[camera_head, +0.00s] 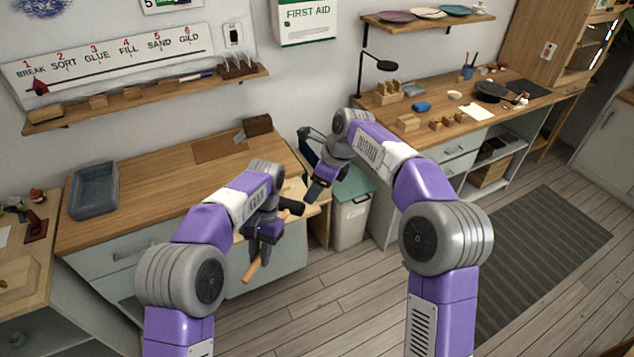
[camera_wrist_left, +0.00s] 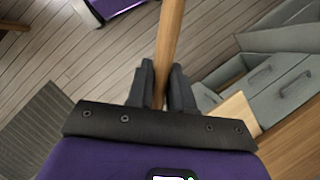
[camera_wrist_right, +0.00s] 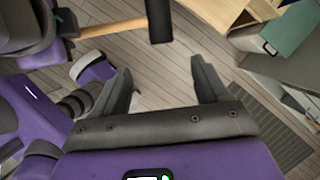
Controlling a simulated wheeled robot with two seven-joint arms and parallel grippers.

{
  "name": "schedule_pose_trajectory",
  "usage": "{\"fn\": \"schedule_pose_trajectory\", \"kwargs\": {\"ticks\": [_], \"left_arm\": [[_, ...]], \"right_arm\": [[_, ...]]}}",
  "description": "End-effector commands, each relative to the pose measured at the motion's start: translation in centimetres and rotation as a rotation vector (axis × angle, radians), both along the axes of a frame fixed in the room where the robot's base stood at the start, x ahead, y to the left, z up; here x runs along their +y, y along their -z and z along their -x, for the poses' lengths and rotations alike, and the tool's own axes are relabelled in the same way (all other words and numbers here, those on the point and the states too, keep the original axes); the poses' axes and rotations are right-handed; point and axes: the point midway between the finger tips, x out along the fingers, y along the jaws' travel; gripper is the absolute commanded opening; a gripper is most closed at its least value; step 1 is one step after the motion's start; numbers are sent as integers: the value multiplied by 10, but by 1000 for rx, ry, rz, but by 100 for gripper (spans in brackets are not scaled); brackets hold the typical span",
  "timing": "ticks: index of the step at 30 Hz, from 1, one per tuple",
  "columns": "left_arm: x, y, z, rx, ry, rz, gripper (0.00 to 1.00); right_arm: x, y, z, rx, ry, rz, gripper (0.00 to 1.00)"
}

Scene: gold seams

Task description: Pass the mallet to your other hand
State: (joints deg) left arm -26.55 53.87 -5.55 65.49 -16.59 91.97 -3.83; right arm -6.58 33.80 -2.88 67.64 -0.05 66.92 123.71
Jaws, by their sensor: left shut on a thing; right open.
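The mallet has a dark head (camera_head: 291,206) and a pale wooden handle (camera_head: 252,271). My left gripper (camera_head: 264,236) is shut on the handle, and the mallet hangs in the air in front of the left workbench. In the left wrist view the handle (camera_wrist_left: 171,35) runs up from between the fingers (camera_wrist_left: 162,88); the head is out of that view. My right gripper (camera_head: 320,186) is open and empty, to the right of the mallet. In the right wrist view the mallet head (camera_wrist_right: 159,20) shows above the open fingers (camera_wrist_right: 160,75), apart from them.
The left workbench (camera_head: 140,195) carries a grey tray (camera_head: 93,190) and stands behind my left arm. A pale bin (camera_head: 352,215) stands behind and below my right gripper. The right counter (camera_head: 470,120) holds several small items. The floor in front is clear.

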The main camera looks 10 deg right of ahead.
Motion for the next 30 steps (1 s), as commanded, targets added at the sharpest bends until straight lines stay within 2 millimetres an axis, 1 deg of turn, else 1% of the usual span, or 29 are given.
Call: {"fn": "schedule_pose_trajectory", "kwargs": {"ticks": [2,5,8,15,21,25,30], "left_arm": [[0,0,0,-2,0,1,0],[0,0,0,-2,0,1,0],[0,0,0,-2,0,1,0],[0,0,0,-2,0,1,0],[0,0,0,-2,0,1,0],[0,0,0,-2,0,1,0],[0,-1,0,-2,0,1,0]], "right_arm": [[0,-4,0,6,18,-4,74],[3,3,-1,10,22,-5,74],[8,17,-4,11,21,-5,74],[23,61,-14,11,21,-5,74],[33,90,-20,10,20,-5,74],[37,100,-23,8,20,-5,74],[38,105,-24,7,20,-5,74]]}}
